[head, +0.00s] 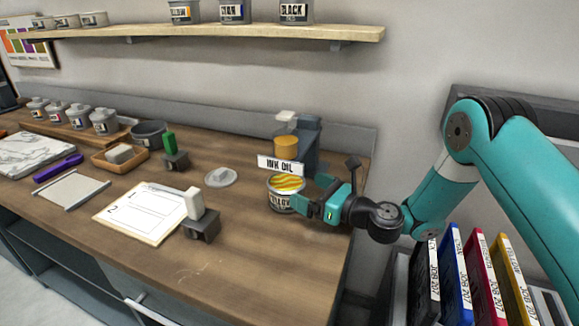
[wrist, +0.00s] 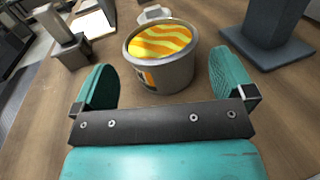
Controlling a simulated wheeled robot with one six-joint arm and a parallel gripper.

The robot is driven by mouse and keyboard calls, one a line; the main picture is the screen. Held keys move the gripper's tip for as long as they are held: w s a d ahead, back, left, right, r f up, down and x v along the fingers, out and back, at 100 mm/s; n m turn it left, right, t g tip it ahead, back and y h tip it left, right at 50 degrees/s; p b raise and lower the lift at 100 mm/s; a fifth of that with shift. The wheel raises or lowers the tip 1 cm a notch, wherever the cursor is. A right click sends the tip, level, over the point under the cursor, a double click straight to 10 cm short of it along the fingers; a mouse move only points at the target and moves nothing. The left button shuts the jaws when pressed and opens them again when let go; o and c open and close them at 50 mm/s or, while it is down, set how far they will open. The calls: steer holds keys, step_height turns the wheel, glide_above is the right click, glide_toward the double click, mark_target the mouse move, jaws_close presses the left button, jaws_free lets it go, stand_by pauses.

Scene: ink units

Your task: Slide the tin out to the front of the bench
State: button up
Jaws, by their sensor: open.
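The tin (head: 281,199) is a grey can standing upright on the bench (head: 240,255), near its right end. In the head view my gripper (head: 312,204) is at the tin's right side, and the finger on the far side is partly hidden.
Behind the tin stands a grey dispenser (head: 309,140) with an INK OIL sign (head: 281,165). A round lid (head: 221,177) lies left of the tin. A small block with a white handle (head: 196,206) stands front left, beside a numbered sheet (head: 143,212). The front right bench top is clear.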

mark_target(298, 187)
steer(key=shift+a+r+p, duration=0.3)
steer(key=shift+a+p, duration=0.1)
steer(key=shift+p, duration=0.85)
steer(key=shift+f+p+x, duration=0.2)
steer(key=shift+p+x, duration=0.55)
steer(key=shift+x, duration=0.7)
steer(key=shift+f+p+x, duration=0.2)
steer(key=shift+p+x, duration=0.55)
steer(key=shift+x, duration=0.7)
steer(key=shift+w, duration=0.1)
steer(key=c, duration=0.9)
steer(key=shift+d, duration=0.1)
steer(key=shift+c, duration=0.2)
